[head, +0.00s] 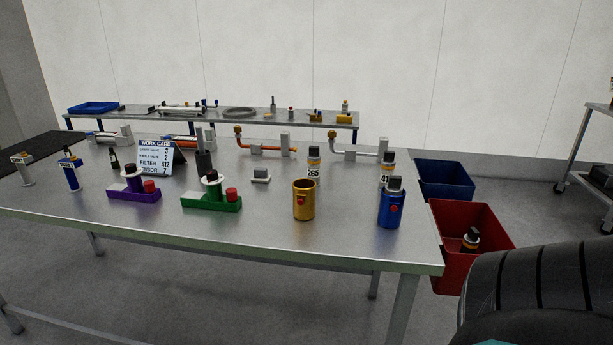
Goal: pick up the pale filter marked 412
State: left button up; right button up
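A pale filter (388,160) with a dark top and an orange band stands at the right of the metal table (270,232). Its label begins with 41; the last digit is hidden behind a blue canister (391,208) in front of it. A second pale filter (314,163), marked 265, stands to its left, behind a gold cup (303,200). The work card (156,157) has a filter line that appears to read 412. Neither of my grippers is in view.
A purple block (133,194) and a green block (210,203) hold parts on the table's left half. Right of the table are a blue bin (446,178) and a red bin (460,270) with a dark-topped item (471,239) inside. The table's front strip is clear.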

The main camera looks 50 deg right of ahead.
aim_at(388, 163)
jog(key=j+z, duration=0.1)
jog(key=z, duration=0.25)
jog(key=j+z, duration=0.15)
jog(key=z, duration=0.2)
jog(key=j+z, duration=0.1)
jog(key=z, duration=1.2)
jog(key=i+l, duration=0.5)
jog(key=i, duration=0.2)
jog(key=l+u, duration=0.15)
jog(key=u, duration=0.3)
jog(key=l+u, duration=0.1)
jog(key=u, duration=0.35)
jog(key=k+l+u, duration=0.15)
jog(key=l+u, duration=0.15)
jog(key=k+l+u, duration=0.3)
jog(key=l, duration=0.15)
jog(key=i+l, duration=0.05)
jog(key=i, duration=0.05)
